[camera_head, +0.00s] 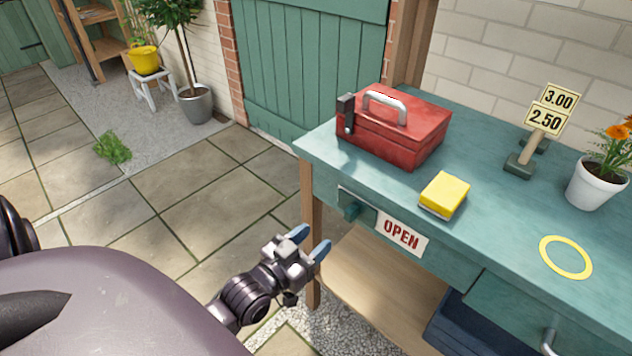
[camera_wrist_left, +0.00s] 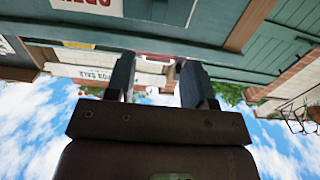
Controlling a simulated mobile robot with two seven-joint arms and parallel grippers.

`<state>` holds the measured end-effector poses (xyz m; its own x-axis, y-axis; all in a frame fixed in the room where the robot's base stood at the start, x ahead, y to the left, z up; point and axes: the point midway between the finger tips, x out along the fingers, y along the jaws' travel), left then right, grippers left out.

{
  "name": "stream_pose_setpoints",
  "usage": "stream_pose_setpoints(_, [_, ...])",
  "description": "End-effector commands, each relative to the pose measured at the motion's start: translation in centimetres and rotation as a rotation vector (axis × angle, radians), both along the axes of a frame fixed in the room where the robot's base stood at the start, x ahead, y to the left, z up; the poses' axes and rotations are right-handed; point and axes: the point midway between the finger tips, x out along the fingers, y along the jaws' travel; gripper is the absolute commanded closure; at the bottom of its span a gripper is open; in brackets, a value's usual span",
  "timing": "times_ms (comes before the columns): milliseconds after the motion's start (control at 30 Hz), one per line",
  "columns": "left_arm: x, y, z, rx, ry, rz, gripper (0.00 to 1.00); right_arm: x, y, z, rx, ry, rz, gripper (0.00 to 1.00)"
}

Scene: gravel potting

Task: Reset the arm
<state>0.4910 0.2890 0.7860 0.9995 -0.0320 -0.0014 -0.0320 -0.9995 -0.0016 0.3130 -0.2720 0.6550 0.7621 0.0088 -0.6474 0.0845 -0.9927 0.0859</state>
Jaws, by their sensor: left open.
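My left gripper (camera_head: 310,243) is open, with its two blue-tipped fingers apart and nothing between them. It is in front of the green bench's left end, a little below the tabletop and left of the OPEN sign (camera_head: 402,236). In the left wrist view my open fingers (camera_wrist_left: 155,85) show against an upside-down scene, with the bench front above and sky below. My right gripper is in neither view.
The green bench (camera_head: 495,205) carries a red toolbox (camera_head: 400,135), a yellow sponge (camera_head: 445,192), price signs (camera_head: 545,122), a white flower pot (camera_head: 597,187) and a yellow ring (camera_head: 566,257). A drawer handle (camera_head: 549,342) sticks out at lower right.

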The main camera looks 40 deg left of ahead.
Motion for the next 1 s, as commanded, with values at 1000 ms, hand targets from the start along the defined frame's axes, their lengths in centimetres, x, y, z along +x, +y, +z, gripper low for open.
stream_pose_setpoints(1000, [-5.8,-1.4,-4.6,0.092,0.378,-0.014,0.51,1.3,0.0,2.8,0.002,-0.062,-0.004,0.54])
